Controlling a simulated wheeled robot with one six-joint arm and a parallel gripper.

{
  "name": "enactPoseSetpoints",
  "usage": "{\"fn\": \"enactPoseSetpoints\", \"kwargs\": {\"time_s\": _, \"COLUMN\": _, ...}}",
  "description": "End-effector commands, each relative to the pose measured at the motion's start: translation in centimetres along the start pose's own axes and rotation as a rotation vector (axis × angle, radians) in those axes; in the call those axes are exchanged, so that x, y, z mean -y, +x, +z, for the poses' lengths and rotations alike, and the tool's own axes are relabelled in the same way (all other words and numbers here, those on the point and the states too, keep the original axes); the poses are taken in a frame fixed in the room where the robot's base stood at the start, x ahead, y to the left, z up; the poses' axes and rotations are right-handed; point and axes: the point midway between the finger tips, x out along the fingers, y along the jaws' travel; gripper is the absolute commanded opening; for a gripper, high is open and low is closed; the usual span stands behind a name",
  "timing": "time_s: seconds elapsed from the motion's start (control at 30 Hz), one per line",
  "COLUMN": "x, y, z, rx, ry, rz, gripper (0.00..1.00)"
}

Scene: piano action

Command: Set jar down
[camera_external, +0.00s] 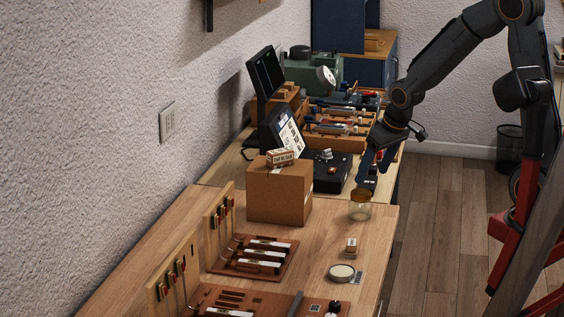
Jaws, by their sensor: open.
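A small glass jar (360,208) with a brownish top stands upright on the wooden workbench (340,238), near its right edge and to the right of the cardboard box. My gripper (364,189) points down just above the jar and is open. Its fingertips are close to the jar's top. I cannot tell whether they touch it, as the fingers are small and dark here.
A cardboard box (278,193) stands left of the jar. A small labelled block (351,246) and a round pale dish (341,272) lie nearer the front. A tool board (255,256) lies to the left. A black device (328,172) sits behind.

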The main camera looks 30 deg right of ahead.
Motion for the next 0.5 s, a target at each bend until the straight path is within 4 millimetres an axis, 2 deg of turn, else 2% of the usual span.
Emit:
{"fn": "enactPoseSetpoints", "kwargs": {"time_s": 0.2, "x": 0.0, "y": -1.6, "z": 0.0, "rx": 0.000, "ry": 0.001, "rz": 0.000, "gripper": 0.70}}
{"fn": "enactPoseSetpoints", "kwargs": {"time_s": 0.27, "x": -0.5, "y": -1.7, "z": 0.7, "rx": 0.012, "ry": 0.008, "rz": 0.004, "gripper": 0.70}}
{"fn": "enactPoseSetpoints", "kwargs": {"time_s": 0.37, "x": -3.0, "y": -1.1, "z": 4.0, "rx": 0.070, "ry": 0.049, "rz": 0.022, "gripper": 0.70}}
{"fn": "enactPoseSetpoints", "kwargs": {"time_s": 0.5, "x": -6.9, "y": -0.5, "z": 11.6, "rx": 0.194, "ry": 0.137, "rz": 0.046, "gripper": 0.70}}
